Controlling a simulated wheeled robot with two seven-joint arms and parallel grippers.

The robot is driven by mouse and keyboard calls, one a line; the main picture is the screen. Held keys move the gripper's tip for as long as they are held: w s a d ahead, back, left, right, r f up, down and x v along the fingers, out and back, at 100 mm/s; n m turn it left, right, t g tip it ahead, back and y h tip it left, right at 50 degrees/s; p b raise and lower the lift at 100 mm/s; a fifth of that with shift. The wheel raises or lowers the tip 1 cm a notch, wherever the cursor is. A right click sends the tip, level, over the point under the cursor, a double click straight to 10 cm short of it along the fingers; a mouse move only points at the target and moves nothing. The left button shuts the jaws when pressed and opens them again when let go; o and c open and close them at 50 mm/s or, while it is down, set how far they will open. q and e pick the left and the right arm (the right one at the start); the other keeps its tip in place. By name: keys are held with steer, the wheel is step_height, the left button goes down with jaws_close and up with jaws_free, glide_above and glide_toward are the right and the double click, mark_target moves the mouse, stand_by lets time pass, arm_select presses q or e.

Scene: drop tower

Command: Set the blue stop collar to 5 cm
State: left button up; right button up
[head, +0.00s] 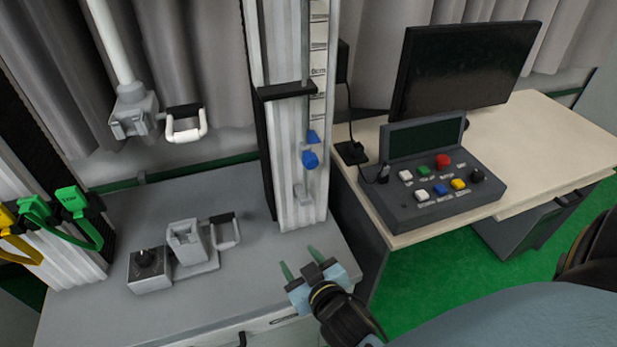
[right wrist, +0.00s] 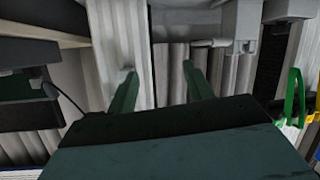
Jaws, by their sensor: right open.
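The blue stop collar (head: 310,159) sits low on the right side of the ribbed grey column (head: 290,150), with a small blue pointer (head: 312,137) just above it. A printed scale (head: 318,70) runs up beside it; its marks are too small to read surely. My right gripper (head: 300,262) is open and empty, over the front of the grey bench, below and apart from the collar. In the right wrist view its two green fingers (right wrist: 158,88) stand apart with nothing between them. The collar cannot be made out there. My left gripper does not show.
The grey bench (head: 110,310) carries a joystick box (head: 149,270) and a grey holder (head: 188,245). A white-handled clamp (head: 184,124) hangs above. A desk (head: 555,150) at right holds a control box (head: 440,195) and a monitor (head: 465,68). Green straps (head: 72,205) hang at left.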

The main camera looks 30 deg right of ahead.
mark_target(312, 165)
steer(key=s+d+r+m+t+h+b, duration=0.1)
steer(key=d+r+m+t+h, duration=0.25)
steer(key=r, duration=1.25)
steer(key=shift+n, duration=0.65)
steer(key=x, duration=0.4)
steer(key=d+x, duration=0.1)
steer(key=x, duration=0.3)
steer(key=d+x, duration=0.1)
steer(key=x, duration=0.3)
steer(key=shift+s+d+r, duration=0.1)
steer(key=shift+s+r, duration=0.05)
steer(key=shift+s, duration=0.05)
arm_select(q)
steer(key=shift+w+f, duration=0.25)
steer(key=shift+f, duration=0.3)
arm_select(e)
steer(key=shift+w+d, duration=0.2)
steer(key=shift+w, duration=0.45)
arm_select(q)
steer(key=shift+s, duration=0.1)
